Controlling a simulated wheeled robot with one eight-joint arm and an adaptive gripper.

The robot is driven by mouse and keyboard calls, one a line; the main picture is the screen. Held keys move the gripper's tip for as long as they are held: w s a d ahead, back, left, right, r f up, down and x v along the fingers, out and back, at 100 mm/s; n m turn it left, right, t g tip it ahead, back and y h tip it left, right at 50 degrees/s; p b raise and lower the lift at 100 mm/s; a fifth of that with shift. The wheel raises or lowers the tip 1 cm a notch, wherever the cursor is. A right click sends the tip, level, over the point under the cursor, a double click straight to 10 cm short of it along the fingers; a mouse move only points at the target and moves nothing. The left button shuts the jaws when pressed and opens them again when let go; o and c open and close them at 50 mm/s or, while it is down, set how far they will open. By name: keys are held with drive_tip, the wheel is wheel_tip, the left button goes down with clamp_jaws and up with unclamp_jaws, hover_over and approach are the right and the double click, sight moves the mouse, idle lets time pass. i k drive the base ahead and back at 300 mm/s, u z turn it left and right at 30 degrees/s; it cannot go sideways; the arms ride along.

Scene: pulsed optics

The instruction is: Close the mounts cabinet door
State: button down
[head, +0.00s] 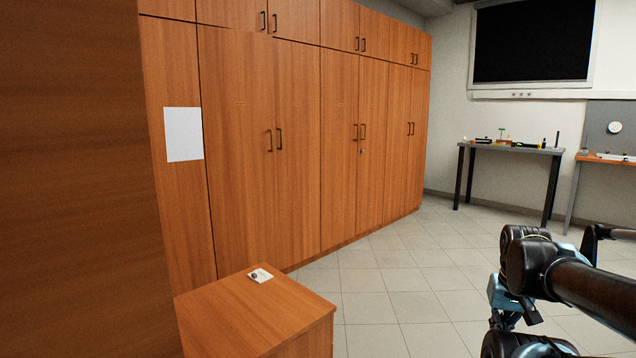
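A row of tall wooden cabinets (235,120) with dark handles runs along the left wall in the head view, and the doors I see on it look shut. A large darker brown wooden panel (70,180) stands close on the far left. I cannot tell whether it is an open door or the side of another cabinet. No label marks which one is the mounts cabinet. My dark arm enters at the lower right, over the floor and apart from the cabinets. Its gripper cannot be made out.
A low wooden cabinet (250,318) with a small white item (260,275) on top stands at the lower middle-left. The tiled floor (400,280) is clear ahead. A grey-topped table (510,149) with small parts and an orange-topped bench (610,158) stand far right.

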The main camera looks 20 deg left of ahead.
sight(236, 74)
drive_tip(key=z, duration=0.3)
drive_tip(key=i, duration=1.4)
drive_tip(key=u, duration=0.4)
drive_tip(key=i, duration=1.15)
drive_tip(key=u, duration=1.3)
drive_tip(key=i, duration=1.15)
drive_tip(key=u, duration=0.7)
